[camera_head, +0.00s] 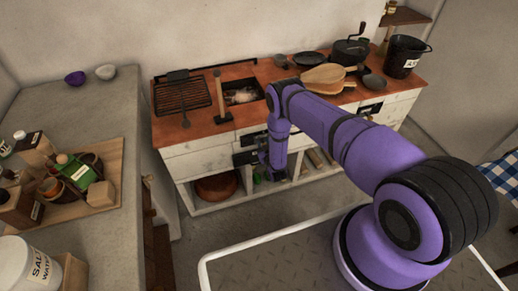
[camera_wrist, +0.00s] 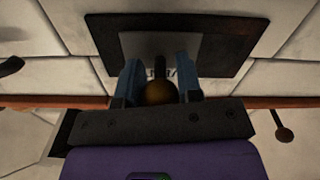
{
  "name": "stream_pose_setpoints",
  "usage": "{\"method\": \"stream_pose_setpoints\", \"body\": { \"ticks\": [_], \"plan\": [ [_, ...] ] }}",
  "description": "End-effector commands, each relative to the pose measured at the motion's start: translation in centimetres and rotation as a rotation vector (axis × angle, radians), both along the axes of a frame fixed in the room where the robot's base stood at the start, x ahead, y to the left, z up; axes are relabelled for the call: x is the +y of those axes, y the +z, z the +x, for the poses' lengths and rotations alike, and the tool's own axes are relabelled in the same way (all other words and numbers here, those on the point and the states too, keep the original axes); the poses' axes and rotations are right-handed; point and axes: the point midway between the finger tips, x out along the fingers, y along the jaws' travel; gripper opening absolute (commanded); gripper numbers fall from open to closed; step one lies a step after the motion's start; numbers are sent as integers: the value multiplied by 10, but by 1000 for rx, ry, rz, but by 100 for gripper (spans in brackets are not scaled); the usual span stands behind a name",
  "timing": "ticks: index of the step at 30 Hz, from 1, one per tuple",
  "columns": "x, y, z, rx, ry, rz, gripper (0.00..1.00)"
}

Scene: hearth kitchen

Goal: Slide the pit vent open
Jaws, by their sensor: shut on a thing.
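The pit vent shows in the wrist view as a grey plate (camera_wrist: 207,48) in a dark frame (camera_wrist: 250,35) set in the pale block front. A round brass-coloured knob (camera_wrist: 158,93) on a dark stem stands out from the plate. My gripper (camera_wrist: 158,72) has its blue fingers on either side of the knob and is shut on it. Lettering behind the knob is mostly hidden. In the head view my gripper (camera_head: 250,157) is at the hearth's white front, below the fire pit (camera_head: 240,92); my arm and gripper hide most of the vent there.
A grill rack (camera_head: 180,96) and an upright wooden-handled tool (camera_head: 221,100) are on the red hearth top. A pan, a pot, wooden boards and an ash bucket (camera_head: 405,57) stand at the right. Open shelves lie below my gripper. A grey counter (camera_head: 95,110) is at the left.

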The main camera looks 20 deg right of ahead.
Motion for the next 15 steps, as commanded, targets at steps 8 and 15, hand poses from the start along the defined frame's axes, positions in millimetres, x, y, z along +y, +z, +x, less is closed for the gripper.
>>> {"method": "stream_pose_setpoints", "body": {
  "ticks": [8,15],
  "plan": [
    [-11,0,0,1,-1,-1,0],
    [-13,0,-1,1,-4,-2,47]
  ]
}}
